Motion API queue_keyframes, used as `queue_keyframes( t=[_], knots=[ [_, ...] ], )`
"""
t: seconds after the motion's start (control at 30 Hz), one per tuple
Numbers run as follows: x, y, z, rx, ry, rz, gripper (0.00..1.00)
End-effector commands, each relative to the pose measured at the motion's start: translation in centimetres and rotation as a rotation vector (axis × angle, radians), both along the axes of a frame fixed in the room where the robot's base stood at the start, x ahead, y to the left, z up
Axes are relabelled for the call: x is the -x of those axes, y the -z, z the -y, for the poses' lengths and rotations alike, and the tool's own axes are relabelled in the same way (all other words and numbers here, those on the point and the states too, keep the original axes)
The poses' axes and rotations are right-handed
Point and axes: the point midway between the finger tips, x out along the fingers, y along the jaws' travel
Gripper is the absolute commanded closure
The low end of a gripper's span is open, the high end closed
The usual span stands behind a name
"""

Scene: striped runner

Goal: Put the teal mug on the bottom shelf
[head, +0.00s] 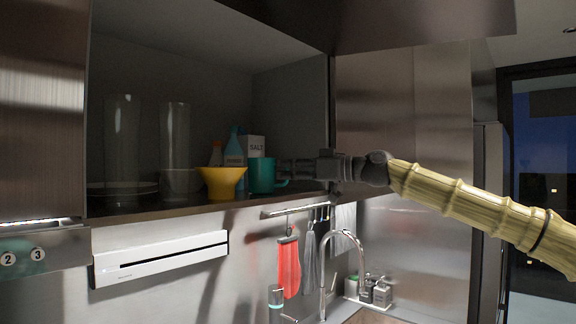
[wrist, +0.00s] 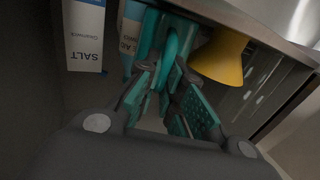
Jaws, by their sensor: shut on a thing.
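The teal mug (head: 261,175) is upright in the open wall cabinet, near the shelf's front edge and just right of a yellow flared bowl. I cannot tell whether its base touches the cabinet's bottom shelf (head: 215,205). My gripper (head: 284,172) reaches in from the right and is shut on the mug at its handle side. In the wrist view, the mug (wrist: 172,38) is at the top, with its handle between my teal-padded fingers (wrist: 165,85). The fingers hide part of the handle.
The yellow bowl (head: 222,182) stands close to the mug. Behind are a salt box (head: 256,146) and a blue bottle (head: 234,148). Left are tall glasses (head: 122,140), white bowls (head: 181,182) and plates. The cabinet's right wall is close to my gripper. A faucet (head: 330,258) is below.

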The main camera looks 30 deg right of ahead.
Motion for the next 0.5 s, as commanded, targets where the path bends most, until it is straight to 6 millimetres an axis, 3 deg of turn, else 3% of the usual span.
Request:
queue_keyframes(
  t=[0.4, 0.43, 0.5],
  knots=[
    [0.03, 0.47, -0.06, -0.001, 0.000, 0.002, 1.00],
    [0.02, 0.43, -0.06, -0.001, 0.000, 0.001, 0.87],
    [0.01, 0.40, -0.03, -0.001, 0.000, 0.001, 0.75]
  ],
)
